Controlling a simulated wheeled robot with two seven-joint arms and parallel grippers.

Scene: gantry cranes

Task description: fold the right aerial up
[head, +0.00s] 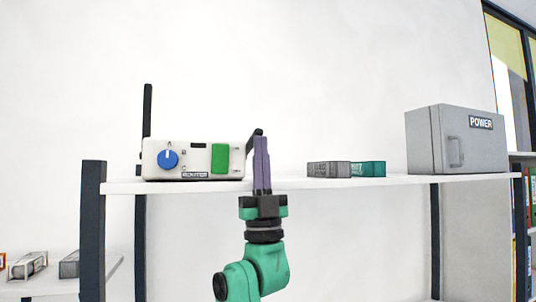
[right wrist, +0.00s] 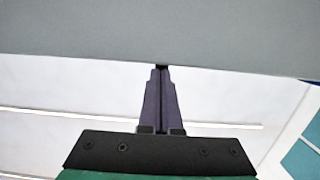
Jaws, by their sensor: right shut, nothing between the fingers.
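A white box labelled ROUTER (head: 216,160) stands on the shelf in the head view, with a blue knob (head: 168,159) and a green switch (head: 220,158). Its left aerial (head: 147,112) is black and stands upright. The dark right aerial (head: 253,134) shows only as a short slanted piece at the router's upper right corner; the rest is hidden behind my fingers. My right gripper (head: 261,138) is shut and points up, its purple fingertips at that aerial; I cannot tell whether they touch. The shut fingers also show in the right wrist view (right wrist: 161,72). My left gripper is not in view.
The white shelf (head: 400,180) runs across, on dark posts (head: 93,230). To the right are a grey block (head: 328,169), a teal block (head: 369,168) and a grey POWER box (head: 455,140). A large grey surface (right wrist: 160,35) fills the top of the right wrist view.

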